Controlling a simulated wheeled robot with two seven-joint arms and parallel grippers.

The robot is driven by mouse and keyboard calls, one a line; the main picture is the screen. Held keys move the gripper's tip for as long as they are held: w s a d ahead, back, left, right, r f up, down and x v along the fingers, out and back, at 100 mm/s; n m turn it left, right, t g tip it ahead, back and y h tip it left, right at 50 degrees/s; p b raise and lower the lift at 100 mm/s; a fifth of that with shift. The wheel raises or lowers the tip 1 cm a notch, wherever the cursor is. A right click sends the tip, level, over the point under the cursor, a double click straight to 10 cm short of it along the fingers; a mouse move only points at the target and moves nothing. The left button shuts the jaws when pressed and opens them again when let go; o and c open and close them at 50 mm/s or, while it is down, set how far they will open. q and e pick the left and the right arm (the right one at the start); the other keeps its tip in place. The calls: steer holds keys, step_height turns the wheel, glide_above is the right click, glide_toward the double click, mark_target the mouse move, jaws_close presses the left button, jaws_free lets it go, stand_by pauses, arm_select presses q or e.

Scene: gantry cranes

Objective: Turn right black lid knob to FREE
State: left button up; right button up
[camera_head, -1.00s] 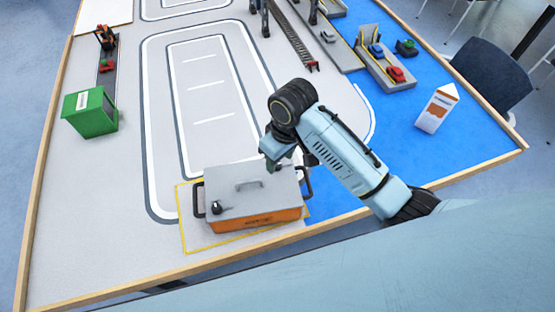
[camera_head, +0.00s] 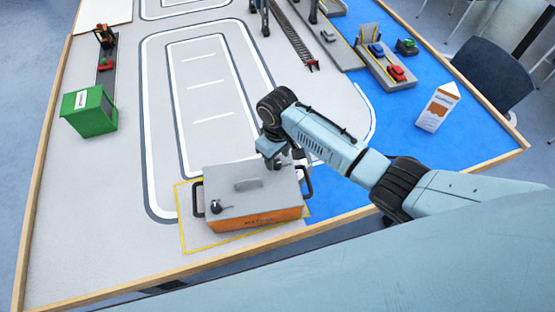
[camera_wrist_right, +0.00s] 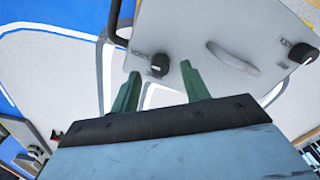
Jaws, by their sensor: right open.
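The orange crate (camera_head: 262,222) with a grey lid (camera_head: 235,200) sits near the table's front edge. My right gripper (camera_head: 274,163) is over the lid's far right corner, where it mostly hides the right black knob in the head view. In the right wrist view this knob (camera_wrist_right: 159,65) shows between the two green fingertips of my open right gripper (camera_wrist_right: 160,72). The fingers stand apart, with the knob not clasped; I cannot tell whether either touches it. The left black knob (camera_head: 216,206) is at the lid's near left corner and also shows in the wrist view (camera_wrist_right: 303,53). My left gripper is out of view.
A grey lid handle (camera_head: 248,184) rises mid-lid between the knobs. Black side handles (camera_head: 198,199) stick out from the crate. A green box (camera_head: 90,111) stands far left, a white-and-orange carton (camera_head: 438,107) at right. The marked road surface behind the crate is clear.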

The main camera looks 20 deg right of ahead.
mark_target(277, 165)
steer(key=shift+f, duration=1.15)
steer(key=c, duration=1)
